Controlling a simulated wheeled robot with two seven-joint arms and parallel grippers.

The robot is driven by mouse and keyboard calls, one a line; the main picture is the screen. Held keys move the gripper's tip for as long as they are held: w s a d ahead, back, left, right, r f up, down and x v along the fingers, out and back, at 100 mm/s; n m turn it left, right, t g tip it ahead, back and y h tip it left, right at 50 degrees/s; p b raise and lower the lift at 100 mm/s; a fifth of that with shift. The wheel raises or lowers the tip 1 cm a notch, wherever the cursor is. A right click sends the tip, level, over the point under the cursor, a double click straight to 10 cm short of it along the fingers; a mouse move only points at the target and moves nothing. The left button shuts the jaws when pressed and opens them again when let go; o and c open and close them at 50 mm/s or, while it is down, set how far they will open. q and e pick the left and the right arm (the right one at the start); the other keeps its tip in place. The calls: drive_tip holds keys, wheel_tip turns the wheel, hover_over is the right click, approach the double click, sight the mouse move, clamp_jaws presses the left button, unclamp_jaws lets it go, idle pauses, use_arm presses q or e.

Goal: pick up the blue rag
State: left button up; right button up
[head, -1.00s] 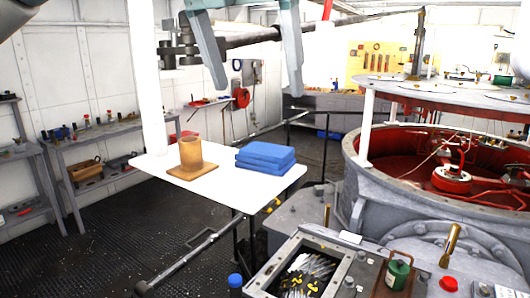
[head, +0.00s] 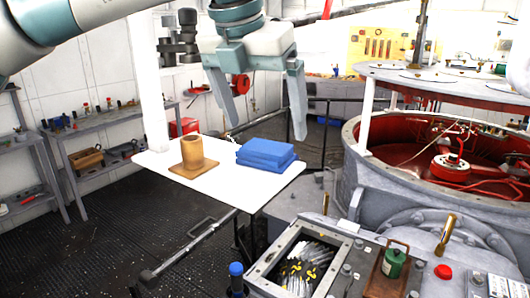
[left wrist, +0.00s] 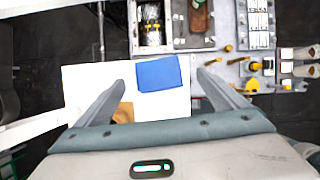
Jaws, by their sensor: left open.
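The blue rag (head: 265,154) is a folded, layered stack lying on the right part of a white table (head: 225,194). In the left wrist view the blue rag (left wrist: 159,74) lies between and beyond the fingertips. My left gripper (head: 268,132) is open and empty, pointing down above the table and apart from the rag. It also shows in the left wrist view (left wrist: 160,76) with its fingers spread wide. My right gripper is in neither view now.
A brown cylinder (head: 191,152) on a square wooden base stands left of the rag on the table. A white post (head: 151,90) rises behind the table. A large round machine (head: 365,165) and an open box (head: 262,268) of tools stand to the right. Shelves line the left wall.

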sight(265, 147)
use_arm(q)
drive_tip(key=shift+w+a+f+p, duration=0.1)
drive_tip(key=shift+w+f+p, duration=0.05)
drive_tip(key=shift+f+p, duration=0.5)
drive_tip(key=shift+p+x, duration=0.7)
drive_tip(key=shift+x, duration=1.05)
drive_tip(key=shift+a+f, duration=0.1)
drive_tip(key=shift+a, duration=0.1)
drive_tip(key=shift+c, duration=0.7)
drive_tip(key=c, duration=1)
